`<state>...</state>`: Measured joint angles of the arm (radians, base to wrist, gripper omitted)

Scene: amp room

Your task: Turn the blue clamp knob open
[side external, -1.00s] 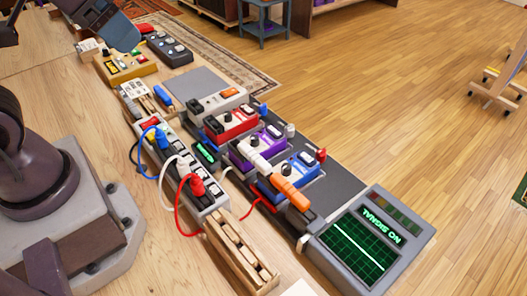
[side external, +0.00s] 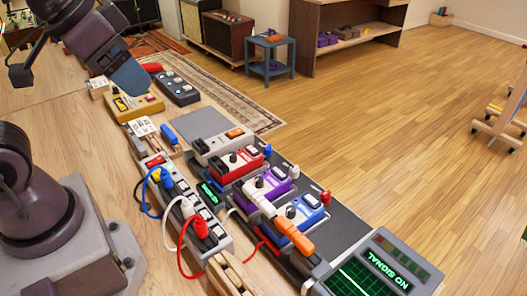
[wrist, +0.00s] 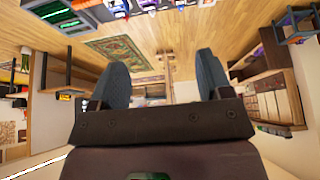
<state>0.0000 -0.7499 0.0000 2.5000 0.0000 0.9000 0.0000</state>
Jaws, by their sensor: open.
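A small blue knob (side external: 266,150) stands at the far edge of the dark pedalboard (side external: 345,228), beside the red pedal. It is too small to tell how far it is turned. A white knob (side external: 293,173) and a red knob (side external: 326,197) stand in line along the same edge. My gripper (side external: 133,82) is at the upper left, above the table's far end and well away from the knobs. In the wrist view my gripper (wrist: 163,72) has its two blue-grey fingers wide apart, with nothing held between them.
Red (side external: 240,163), purple (side external: 265,186) and blue (side external: 300,212) pedals sit on the board. A power strip (side external: 190,205) with plugs and loose cables lies in front. A screen device (side external: 370,272) reading "NO SIGNAL" is at the lower right. Open wood floor (side external: 410,130) lies beyond.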

